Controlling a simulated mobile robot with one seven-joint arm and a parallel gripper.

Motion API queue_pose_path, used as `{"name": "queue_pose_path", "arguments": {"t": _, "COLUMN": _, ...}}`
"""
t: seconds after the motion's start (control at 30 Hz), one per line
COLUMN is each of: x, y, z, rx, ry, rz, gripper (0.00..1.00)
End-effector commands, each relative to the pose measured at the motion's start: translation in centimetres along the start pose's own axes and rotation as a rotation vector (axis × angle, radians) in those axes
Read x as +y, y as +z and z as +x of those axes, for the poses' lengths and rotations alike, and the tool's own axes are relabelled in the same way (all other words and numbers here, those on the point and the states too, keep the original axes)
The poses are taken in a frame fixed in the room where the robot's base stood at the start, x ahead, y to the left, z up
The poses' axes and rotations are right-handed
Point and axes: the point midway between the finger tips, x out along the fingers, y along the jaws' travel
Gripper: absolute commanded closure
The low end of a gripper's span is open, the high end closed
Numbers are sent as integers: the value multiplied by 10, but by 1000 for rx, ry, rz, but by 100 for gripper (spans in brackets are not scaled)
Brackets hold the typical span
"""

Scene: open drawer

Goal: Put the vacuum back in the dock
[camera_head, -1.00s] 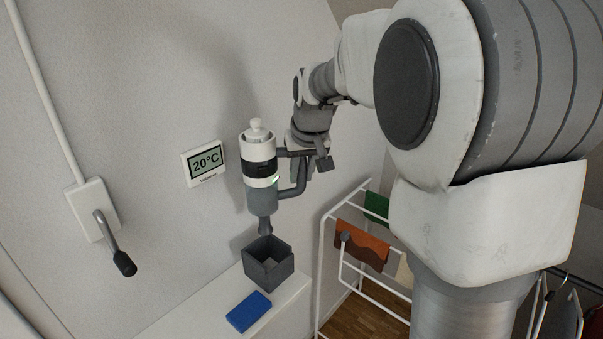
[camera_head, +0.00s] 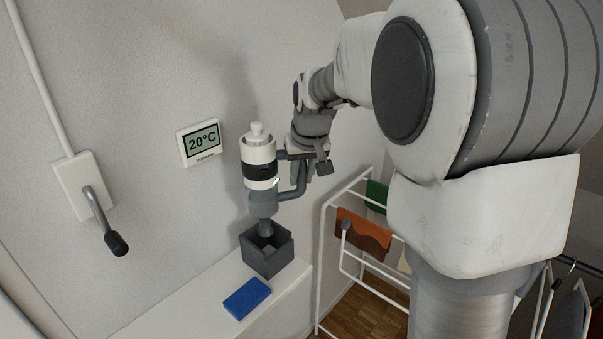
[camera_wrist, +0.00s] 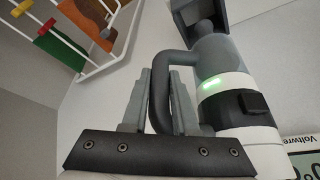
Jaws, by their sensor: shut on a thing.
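The vacuum (camera_head: 259,172) is a white and grey cylinder with a black band, held upright with its narrow nozzle pointing down. My gripper (camera_head: 301,175) is shut on its grey side handle; the wrist view shows the fingers (camera_wrist: 158,105) around the handle, with a green light on the vacuum body (camera_wrist: 222,85). The dock (camera_head: 268,254) is a dark grey open-topped box on a white ledge. The nozzle tip is at the dock's opening in the head view; its exact depth I cannot tell. The dock also shows at the top of the wrist view (camera_wrist: 197,14).
A blue block (camera_head: 247,298) lies on the ledge (camera_head: 205,309) in front of the dock. A thermostat reading 20°C (camera_head: 200,143) and a lever switch (camera_head: 90,200) are on the wall. A drying rack (camera_head: 325,250) with cloths stands to the right.

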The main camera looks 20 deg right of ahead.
Motion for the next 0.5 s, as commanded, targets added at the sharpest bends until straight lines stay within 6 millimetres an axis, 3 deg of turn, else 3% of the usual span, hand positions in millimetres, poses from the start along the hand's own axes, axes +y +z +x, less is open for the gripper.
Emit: {"name": "queue_pose_path", "arguments": {"t": 0.5, "x": 0, "y": 13, "z": 34, "rx": 6, "ry": -1, "rz": 2, "gripper": 100}}
